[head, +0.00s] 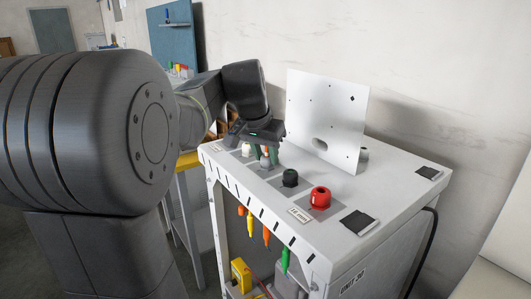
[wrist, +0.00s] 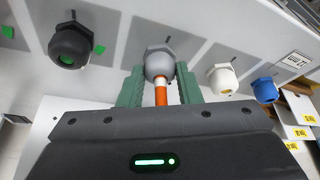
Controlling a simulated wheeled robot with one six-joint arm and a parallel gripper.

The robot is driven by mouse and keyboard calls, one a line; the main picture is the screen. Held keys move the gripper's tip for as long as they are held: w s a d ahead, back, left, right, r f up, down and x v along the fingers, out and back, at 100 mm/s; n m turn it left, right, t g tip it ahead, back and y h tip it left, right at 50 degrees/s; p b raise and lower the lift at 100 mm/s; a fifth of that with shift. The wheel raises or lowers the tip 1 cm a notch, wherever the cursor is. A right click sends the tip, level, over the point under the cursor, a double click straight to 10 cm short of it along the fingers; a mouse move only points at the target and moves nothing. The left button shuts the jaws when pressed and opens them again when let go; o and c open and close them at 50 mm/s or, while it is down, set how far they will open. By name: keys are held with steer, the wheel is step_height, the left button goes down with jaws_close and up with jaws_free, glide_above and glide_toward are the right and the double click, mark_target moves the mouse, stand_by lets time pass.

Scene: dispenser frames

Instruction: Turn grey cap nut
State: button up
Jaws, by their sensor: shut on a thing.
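The grey cap nut (wrist: 159,63) sits on the top panel of the white cabinet, with an orange cable (wrist: 161,95) coming out of its end. My gripper (wrist: 159,80) has its green fingers on either side of the nut and is shut on it. In the head view my gripper (head: 256,146) points down at the cabinet top, and the grey nut (head: 265,161) shows just below the fingers. The fingers partly hide the nut's sides.
A black nut (wrist: 72,46) stands on one side, a white nut (wrist: 222,78) and a blue nut (wrist: 265,90) on the other. A red nut (head: 320,197) stands near the cabinet's front. An upright white plate (head: 325,115) rises behind the row. Several coloured cables hang below the top.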

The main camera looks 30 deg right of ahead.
steer(key=o, duration=1)
steer(key=shift+r, duration=0.1)
steer(key=v, duration=1.3)
steer(key=shift+s+a+r, duration=0.15)
steer(key=shift+a+r, duration=0.05)
steer(key=shift+r, duration=0.05)
steer(key=x, duration=1.4)
steer(key=shift+r+m, duration=0.1)
steer(key=shift+m, duration=0.3)
